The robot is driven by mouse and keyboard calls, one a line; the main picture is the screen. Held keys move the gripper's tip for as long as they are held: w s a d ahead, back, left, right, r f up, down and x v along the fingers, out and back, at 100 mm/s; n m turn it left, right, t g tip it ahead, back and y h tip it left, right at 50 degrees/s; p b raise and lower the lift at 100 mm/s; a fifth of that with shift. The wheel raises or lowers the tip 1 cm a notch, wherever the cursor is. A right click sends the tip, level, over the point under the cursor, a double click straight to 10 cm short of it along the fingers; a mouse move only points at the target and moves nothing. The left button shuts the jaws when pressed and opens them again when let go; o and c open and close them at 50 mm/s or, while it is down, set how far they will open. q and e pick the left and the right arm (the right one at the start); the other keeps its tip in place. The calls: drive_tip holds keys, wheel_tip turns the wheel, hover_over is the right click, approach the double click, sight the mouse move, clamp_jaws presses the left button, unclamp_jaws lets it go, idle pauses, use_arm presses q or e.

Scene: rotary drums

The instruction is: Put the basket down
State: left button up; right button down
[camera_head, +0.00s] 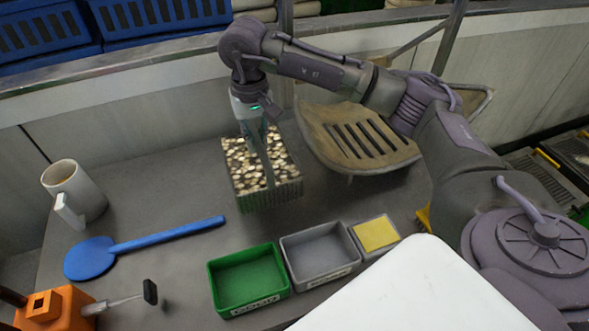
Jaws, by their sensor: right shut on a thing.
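The basket (277,197) is a green mesh box filled with pale, pebble-like pieces. It is at the middle of the view, over the grey table (160,180). My right gripper (258,125) comes down from above at the basket's far side and is shut on its handle. The basket looks upright. A dark shadow lies under it, and I cannot tell whether its bottom touches the table. The fingertips are partly hidden against the handle and basket. My left gripper is not in view.
A green bin (250,280) and a grey bin (320,255) stand in front, beside a yellow pad (376,234). A blue paddle (150,242), white mug (73,193) and orange block tool (55,307) are at left. A slotted tan scoop (360,140) is right of the basket.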

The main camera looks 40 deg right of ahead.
drive_tip(key=shift+w+d, duration=0.1)
drive_tip(key=shift+w, duration=0.1)
drive_tip(key=p, duration=0.2)
hover_over(261, 174)
wheel_tip(261, 174, down, 5)
drive_tip(key=shift+f, duration=0.1)
drive_tip(key=shift+w+f+p, duration=0.1)
drive_tip(key=shift+f+p, duration=0.5)
drive_tip(key=shift+f, duration=1.7)
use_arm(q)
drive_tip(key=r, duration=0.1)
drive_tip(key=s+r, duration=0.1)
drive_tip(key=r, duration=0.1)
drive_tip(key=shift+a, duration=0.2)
use_arm(e)
drive_tip(key=shift+f, duration=0.15)
drive_tip(key=c, duration=1.2)
unclamp_jaws()
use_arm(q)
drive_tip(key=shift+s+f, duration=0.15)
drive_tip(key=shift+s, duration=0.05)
use_arm(e)
drive_tip(key=shift+o, duration=0.4)
